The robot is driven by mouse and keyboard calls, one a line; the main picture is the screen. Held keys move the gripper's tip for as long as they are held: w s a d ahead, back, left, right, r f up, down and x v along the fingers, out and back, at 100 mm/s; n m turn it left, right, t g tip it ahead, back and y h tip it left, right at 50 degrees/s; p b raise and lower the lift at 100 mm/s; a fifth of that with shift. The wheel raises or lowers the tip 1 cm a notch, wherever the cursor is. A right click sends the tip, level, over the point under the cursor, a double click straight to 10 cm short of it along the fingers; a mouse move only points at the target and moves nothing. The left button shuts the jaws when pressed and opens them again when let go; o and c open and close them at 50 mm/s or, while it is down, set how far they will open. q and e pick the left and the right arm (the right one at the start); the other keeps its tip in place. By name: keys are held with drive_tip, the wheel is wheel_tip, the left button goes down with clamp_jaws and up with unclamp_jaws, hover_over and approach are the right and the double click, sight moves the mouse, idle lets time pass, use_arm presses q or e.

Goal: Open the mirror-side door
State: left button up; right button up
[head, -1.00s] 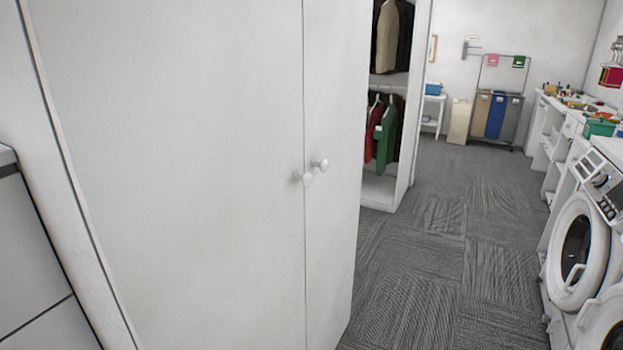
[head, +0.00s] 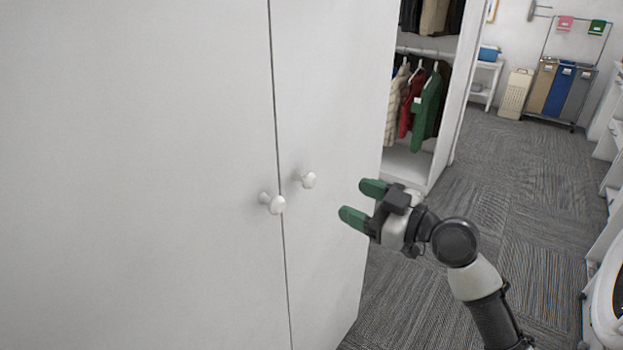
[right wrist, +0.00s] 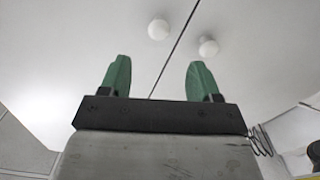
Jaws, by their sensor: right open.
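A white wardrobe with two shut doors fills the left and middle of the head view. The left door (head: 140,170) and the narrower right door (head: 325,110) meet at a thin vertical seam. Each has a round white knob beside the seam, the left knob (head: 276,204) and the right knob (head: 309,180). No mirror shows on either door. My right gripper (head: 362,203) is open and empty, to the right of the knobs and apart from them. In the right wrist view its green fingers (right wrist: 158,80) stand apart, with both knobs beyond them. My left gripper is not in view.
An open closet section with hanging clothes (head: 425,105) stands beyond the right door. Grey carpet tile (head: 500,215) leaves free floor to the right. Laundry bins (head: 560,90) stand at the back, and a white washer (head: 608,300) is at the right edge.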

sight(314, 183)
drive_tip(key=p+x, duration=0.3)
drive_tip(key=x, duration=0.6)
drive_tip(key=shift+w+a+r, duration=0.15)
drive_tip(key=shift+a+r, duration=0.05)
drive_tip(key=shift+a, duration=0.05)
drive_tip(key=shift+w+a+f, duration=0.2)
drive_tip(key=shift+w+a, duration=0.2)
drive_tip(key=shift+d, duration=0.1)
clamp_jaws()
